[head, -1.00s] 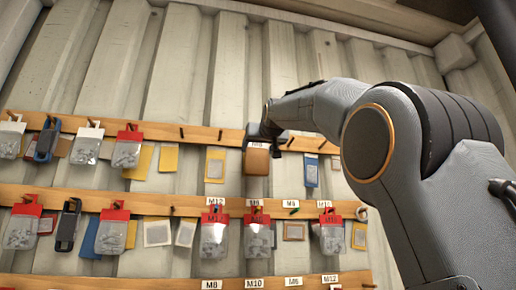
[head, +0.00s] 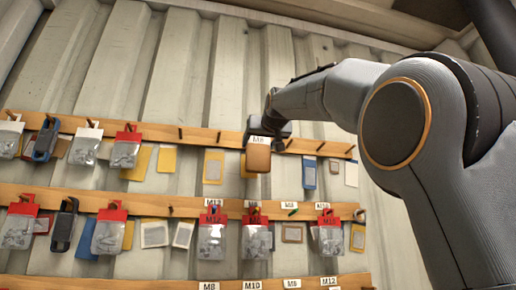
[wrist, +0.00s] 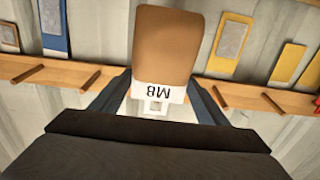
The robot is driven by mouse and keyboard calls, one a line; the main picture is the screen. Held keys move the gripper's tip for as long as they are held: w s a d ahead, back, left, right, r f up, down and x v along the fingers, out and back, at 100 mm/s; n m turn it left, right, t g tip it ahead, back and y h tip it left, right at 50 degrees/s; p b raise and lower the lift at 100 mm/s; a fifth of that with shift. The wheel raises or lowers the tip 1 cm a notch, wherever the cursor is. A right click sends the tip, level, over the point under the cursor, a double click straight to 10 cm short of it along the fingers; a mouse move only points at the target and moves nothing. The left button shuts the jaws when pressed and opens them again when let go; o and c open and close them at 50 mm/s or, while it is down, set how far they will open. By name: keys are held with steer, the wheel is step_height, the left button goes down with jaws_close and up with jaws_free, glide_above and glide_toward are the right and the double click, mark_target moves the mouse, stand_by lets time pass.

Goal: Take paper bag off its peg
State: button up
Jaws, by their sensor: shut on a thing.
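The paper bag (head: 258,159) is brown with a white header marked M8. In the head view it hangs upright below my gripper (head: 265,136), in front of the upper wooden rail. In the wrist view the bag (wrist: 166,45) appears upside down. My gripper (wrist: 158,103) is shut on its white header, one finger on each side. The header's hole shows in the wrist view with no peg seen through it. The bag's own peg cannot be made out; it may be hidden behind the header or gripper.
The upper rail (head: 220,137) has bare pegs on both sides of the bag. Red-topped bags (head: 212,238) hang on the lower rail (head: 160,206). The space in front of the rails is open.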

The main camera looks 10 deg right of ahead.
steer(key=shift+s, duration=0.25)
steer(key=shift+s+b, duration=1.25)
steer(key=shift+s, duration=1.15)
